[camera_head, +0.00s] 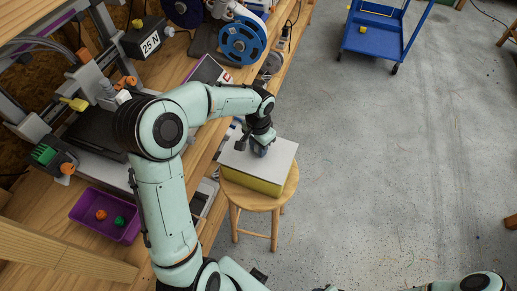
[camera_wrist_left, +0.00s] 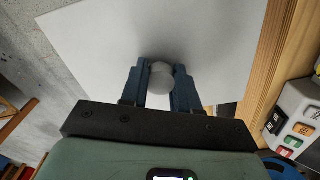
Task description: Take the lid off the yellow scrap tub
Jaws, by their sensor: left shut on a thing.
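The yellow scrap tub (camera_head: 250,181) stands on a round wooden stool (camera_head: 291,188) beside the workbench. Its flat white lid (camera_head: 281,154) lies over the tub's top, and I see no clear gap between them. My left gripper (camera_head: 262,150) reaches down to the middle of the lid. The lid (camera_wrist_left: 95,50) fills much of that view. My right gripper does not show.
The wooden workbench (camera_head: 165,70) runs along the left, with a purple bin (camera_head: 88,226), a blue spool (camera_head: 242,40) and a printer on it. A blue cart (camera_head: 370,41) stands at the back. The grey floor (camera_head: 400,160) right of the stool is clear.

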